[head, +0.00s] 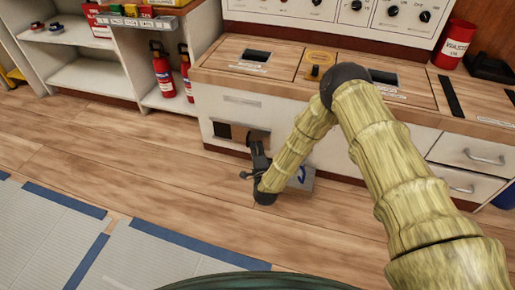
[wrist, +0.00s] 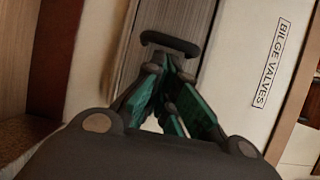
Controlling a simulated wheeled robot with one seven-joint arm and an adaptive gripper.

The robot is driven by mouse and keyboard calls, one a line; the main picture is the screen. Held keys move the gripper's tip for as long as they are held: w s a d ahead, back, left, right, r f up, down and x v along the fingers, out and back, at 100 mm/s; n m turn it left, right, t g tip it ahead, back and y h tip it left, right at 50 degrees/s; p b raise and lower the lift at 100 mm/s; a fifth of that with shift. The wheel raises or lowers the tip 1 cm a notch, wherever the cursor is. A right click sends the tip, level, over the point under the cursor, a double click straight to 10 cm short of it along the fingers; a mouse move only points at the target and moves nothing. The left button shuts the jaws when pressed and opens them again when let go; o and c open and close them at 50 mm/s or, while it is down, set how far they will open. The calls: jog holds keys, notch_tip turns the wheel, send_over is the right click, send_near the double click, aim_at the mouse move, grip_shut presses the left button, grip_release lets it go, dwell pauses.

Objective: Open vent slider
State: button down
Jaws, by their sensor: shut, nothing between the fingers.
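In the wrist view, the vent slider looks like a grey-brown grained panel (wrist: 165,20) with a dark bar handle (wrist: 171,42). My gripper (wrist: 174,68) has its teal fingers shut and empty, with the tips close below the handle; I cannot tell if they touch it. In the head view, my gripper (head: 257,146) is low at the white cabinet front, over a brown panel (head: 260,135). A dark opening (head: 222,130) shows left of that panel. The slider's handle is too small to make out in the head view.
A "BILGE VALVES" label (wrist: 272,62) is on the white face beside the panel. A grey box with a blue mark (head: 302,177) stands partly behind my arm. Two red extinguishers (head: 163,72) stand to the left.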

jog(key=shift+w+a+r+p, duration=0.1)
jog(key=shift+a+p, duration=0.25)
jog(key=shift+a, duration=0.25)
jog(key=shift+w+a, duration=0.1)
jog(key=shift+a, duration=0.2)
jog(key=shift+d+p, duration=0.3)
jog(key=shift+d, duration=0.25)
jog(key=d, duration=0.1)
jog(key=s+d+p, duration=0.1)
jog(key=d, duration=0.1)
jog(key=shift+s+d+r+p, duration=0.1)
jog(key=shift+s+p, duration=0.2)
jog(key=shift+p, duration=0.05)
jog(key=s+d+p, duration=0.1)
jog(key=s+p, duration=0.2)
jog(key=s, duration=0.5)
jog(key=shift+s+f+p, duration=0.25)
jog(key=shift+s+p, duration=0.1)
jog(key=shift+s, duration=0.05)
